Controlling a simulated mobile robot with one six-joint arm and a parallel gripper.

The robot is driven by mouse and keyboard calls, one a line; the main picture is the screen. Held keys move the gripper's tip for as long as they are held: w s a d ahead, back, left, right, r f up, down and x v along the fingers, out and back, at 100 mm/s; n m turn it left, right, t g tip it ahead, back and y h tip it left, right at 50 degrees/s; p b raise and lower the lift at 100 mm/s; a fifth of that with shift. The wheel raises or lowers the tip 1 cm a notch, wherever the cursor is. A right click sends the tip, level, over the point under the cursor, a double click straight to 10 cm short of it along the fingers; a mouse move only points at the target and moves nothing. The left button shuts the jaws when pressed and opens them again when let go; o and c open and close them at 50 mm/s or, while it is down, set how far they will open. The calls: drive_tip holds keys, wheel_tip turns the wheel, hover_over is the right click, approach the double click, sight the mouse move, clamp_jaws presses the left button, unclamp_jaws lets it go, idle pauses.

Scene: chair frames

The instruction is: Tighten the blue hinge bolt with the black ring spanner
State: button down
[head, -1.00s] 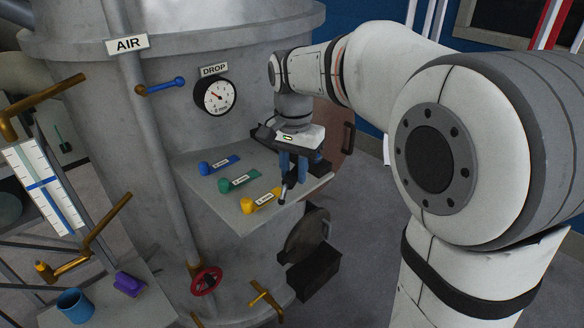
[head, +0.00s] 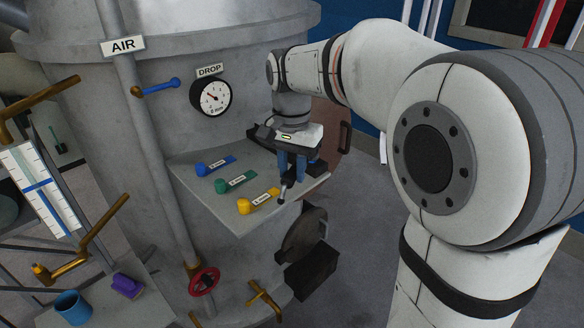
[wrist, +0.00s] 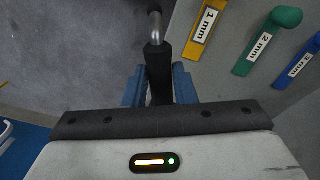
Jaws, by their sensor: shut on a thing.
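My gripper (head: 291,170) is shut on a black-handled tool with a bent silver metal end (head: 283,196). In the wrist view the blue fingers (wrist: 159,86) close on its black handle (wrist: 158,62), and the silver end (wrist: 155,26) points away from me. Whether this is the ring spanner I cannot tell; no ring shows clearly. The gripper hangs over the right end of a grey shelf, right of the yellow tagged piece. I cannot pick out the blue hinge bolt for certain. A blue-handled lever (head: 160,87) is on the tank's upper left.
The grey shelf (head: 215,193) holds yellow (head: 258,201), green (head: 236,181) and blue (head: 215,165) tagged pieces. A gauge (head: 211,97) is on the tank above. A red valve wheel (head: 204,281) and an open round hatch (head: 304,232) are below. Open floor (head: 355,220) lies to the right.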

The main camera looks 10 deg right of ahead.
drive_tip(key=shift+r+p, duration=0.3)
drive_tip(key=shift+r, duration=0.2)
wheel_tip(320, 180, up, 5)
drive_tip(key=p, duration=0.4)
drive_tip(key=shift+f, duration=0.1)
